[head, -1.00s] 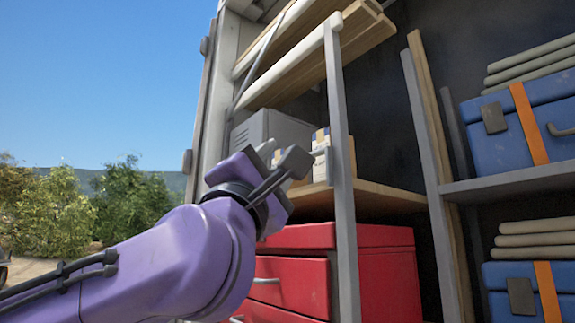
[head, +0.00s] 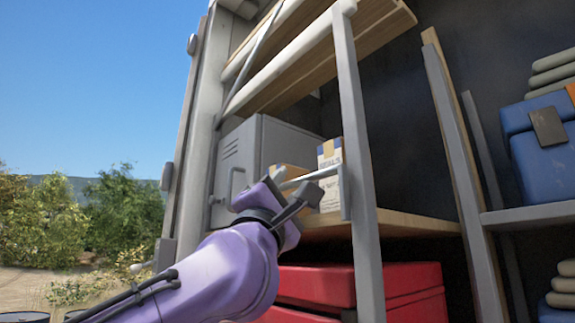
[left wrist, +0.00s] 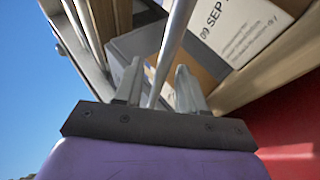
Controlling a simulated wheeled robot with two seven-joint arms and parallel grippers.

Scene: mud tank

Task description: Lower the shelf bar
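The shelf bar (head: 313,178) is a thin grey rod in front of the middle shelf, running to a bracket on the upright post. My left gripper (head: 284,192) is at the bar, with its fingers on either side of it. In the left wrist view the bar (left wrist: 174,40) passes between the two fingertips (left wrist: 158,82). Gaps show beside the bar, so the gripper looks open around it, not clamped. The bar's left part is partly hidden behind the gripper in the head view. My right gripper is in neither view.
Behind the bar, a grey metal case (head: 262,145) and cartons (head: 329,155) stand on the wooden shelf (head: 400,222). A grey post (head: 358,150) rises right of my gripper. Red drawers (head: 410,285) are below. Open air lies to the left.

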